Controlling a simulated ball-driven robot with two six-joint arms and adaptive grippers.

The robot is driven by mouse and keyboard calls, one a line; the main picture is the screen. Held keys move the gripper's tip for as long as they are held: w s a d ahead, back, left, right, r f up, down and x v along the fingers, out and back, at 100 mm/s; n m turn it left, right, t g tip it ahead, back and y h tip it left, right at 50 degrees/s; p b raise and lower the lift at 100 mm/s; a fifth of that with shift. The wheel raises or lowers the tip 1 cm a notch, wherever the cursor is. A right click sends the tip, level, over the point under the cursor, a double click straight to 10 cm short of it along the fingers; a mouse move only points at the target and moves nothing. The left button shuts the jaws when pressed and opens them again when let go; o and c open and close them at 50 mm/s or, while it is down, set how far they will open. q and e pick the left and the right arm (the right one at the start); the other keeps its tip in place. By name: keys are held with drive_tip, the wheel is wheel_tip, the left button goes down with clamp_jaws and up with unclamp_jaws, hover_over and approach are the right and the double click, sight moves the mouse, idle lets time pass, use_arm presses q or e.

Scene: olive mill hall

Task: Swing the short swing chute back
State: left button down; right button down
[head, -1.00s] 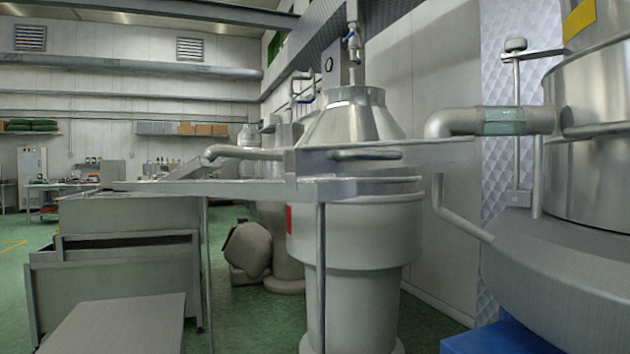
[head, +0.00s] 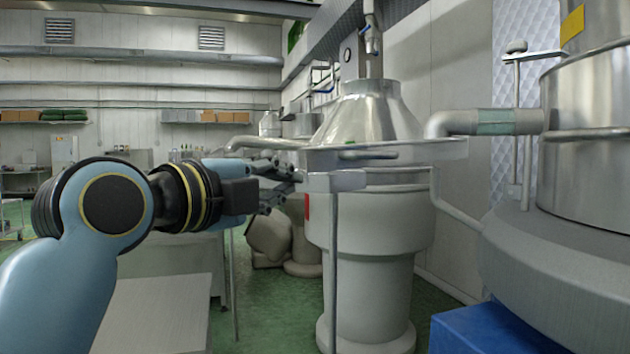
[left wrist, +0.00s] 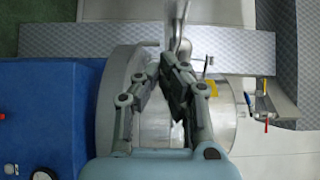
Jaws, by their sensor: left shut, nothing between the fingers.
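A flat steel chute (head: 410,152) with a raised side wall stands in front of the metal cone in the head view; I take it to be the short swing chute. A short bar handle (head: 367,155) is on its wall. My left gripper (head: 290,176) is at the chute's left end, its fingers pointing right, short of the bar handle. It hides part of the chute there; I cannot tell whether they touch. In the left wrist view the fingers (left wrist: 170,62) are shut and empty, over a round steel vessel (left wrist: 222,118). My right gripper is out of view.
A pale pedestal machine (head: 365,240) stands below the chute. A large steel vessel (head: 590,150) with a pipe (head: 470,122) is at right, above a blue block (head: 490,335). A grey-topped bench (head: 155,315) is at lower left. Green floor shows between.

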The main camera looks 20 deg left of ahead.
use_arm(q)
drive_tip(key=shift+w, duration=0.1)
drive_tip(key=w+p, duration=0.2)
drive_tip(key=w, duration=1.1)
drive_tip(key=shift+d, duration=0.3)
drive_tip(key=shift+w, duration=0.1)
